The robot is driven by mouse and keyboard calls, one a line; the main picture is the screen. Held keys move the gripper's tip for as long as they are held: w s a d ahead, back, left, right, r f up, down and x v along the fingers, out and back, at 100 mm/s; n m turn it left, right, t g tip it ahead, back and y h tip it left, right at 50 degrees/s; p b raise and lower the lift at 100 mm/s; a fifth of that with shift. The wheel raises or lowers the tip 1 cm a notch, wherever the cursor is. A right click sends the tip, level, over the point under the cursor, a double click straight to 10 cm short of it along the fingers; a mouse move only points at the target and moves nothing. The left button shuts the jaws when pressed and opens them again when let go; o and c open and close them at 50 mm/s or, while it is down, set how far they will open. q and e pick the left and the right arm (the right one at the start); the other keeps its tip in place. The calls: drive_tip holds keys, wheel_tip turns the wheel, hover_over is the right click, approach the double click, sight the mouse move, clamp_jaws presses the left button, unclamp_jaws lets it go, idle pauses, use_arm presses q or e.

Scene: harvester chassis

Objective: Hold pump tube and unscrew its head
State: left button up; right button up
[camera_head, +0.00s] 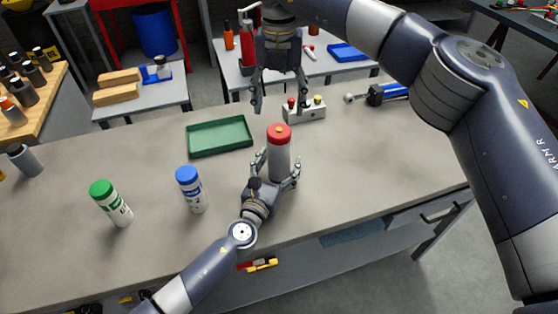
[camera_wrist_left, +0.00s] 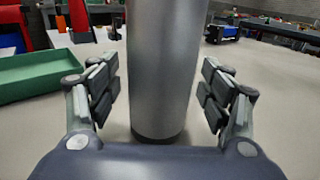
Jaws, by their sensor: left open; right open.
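My left gripper (camera_head: 277,172) is open, low at the tube, with a finger on either side. In the left wrist view the grey tube (camera_wrist_left: 165,70) stands between the open fingers, with a visible gap on the left side; the head is out of that view. My right gripper (camera_head: 279,100) is open and empty, pointing down above and behind the red head, apart from it.
A green tray (camera_head: 219,153) lies left behind the tube. A blue-capped bottle (camera_head: 190,189) and a green-capped bottle (camera_head: 111,203) stand to the left. A grey block with knobs (camera_head: 305,112) and a blue cylinder tool (camera_head: 378,95) lie at the back right. The right bench top is clear.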

sight(279, 129)
use_arm(q)
clamp_jaws()
use_arm(e)
drive_tip(key=m, duration=1.7)
drive_tip(key=shift+f+m, duration=0.1)
drive_tip(key=shift+m, duration=0.3)
drive_tip(key=shift+f, duration=3.95)
